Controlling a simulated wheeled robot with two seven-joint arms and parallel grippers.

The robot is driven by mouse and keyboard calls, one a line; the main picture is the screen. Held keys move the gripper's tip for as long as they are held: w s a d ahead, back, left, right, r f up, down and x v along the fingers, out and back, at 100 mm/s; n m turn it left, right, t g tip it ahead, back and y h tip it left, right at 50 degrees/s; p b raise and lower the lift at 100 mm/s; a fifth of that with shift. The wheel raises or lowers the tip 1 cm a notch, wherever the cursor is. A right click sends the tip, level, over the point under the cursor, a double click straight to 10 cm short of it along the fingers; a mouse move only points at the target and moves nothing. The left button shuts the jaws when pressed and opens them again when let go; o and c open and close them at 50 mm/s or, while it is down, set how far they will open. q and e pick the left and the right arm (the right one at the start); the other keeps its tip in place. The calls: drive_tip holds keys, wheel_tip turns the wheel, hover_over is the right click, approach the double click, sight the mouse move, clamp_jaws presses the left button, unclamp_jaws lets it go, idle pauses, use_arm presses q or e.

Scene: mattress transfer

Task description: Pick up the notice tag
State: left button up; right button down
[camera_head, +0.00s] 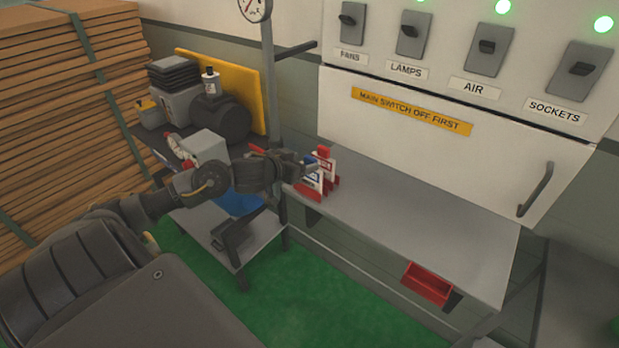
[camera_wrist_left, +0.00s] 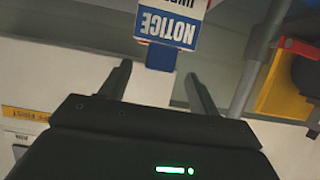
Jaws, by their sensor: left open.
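The notice tag (camera_wrist_left: 167,26) is white and blue and reads NOTICE upside down at the top of the left wrist view. A blue tab (camera_wrist_left: 160,57) at its near end lies just beyond the gap between the fingertips. In the head view the tag (camera_head: 313,181) stands in a red rack (camera_head: 306,191) on the grey bench, partly hidden by my gripper. My left gripper (camera_head: 308,163) is open at the rack, and its two fingers (camera_wrist_left: 160,76) show apart with nothing between them. My right gripper is not in view.
Another tag with red on it (camera_head: 326,167) stands in the rack. A white switch panel (camera_head: 450,150) rises behind the grey bench (camera_head: 420,230). A red bin (camera_head: 428,283) hangs at the bench's front edge. The bench right of the rack is clear. A cluttered cart (camera_head: 205,215) stands left.

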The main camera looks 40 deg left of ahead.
sight(308, 160)
use_arm(q)
drive_tip(key=x, duration=0.4)
drive_tip(key=shift+w+f+p, duration=0.15)
drive_tip(key=shift+w+p, duration=0.2)
drive_tip(key=shift+w, duration=0.05)
drive_tip(key=shift+s, duration=0.1)
clamp_jaws()
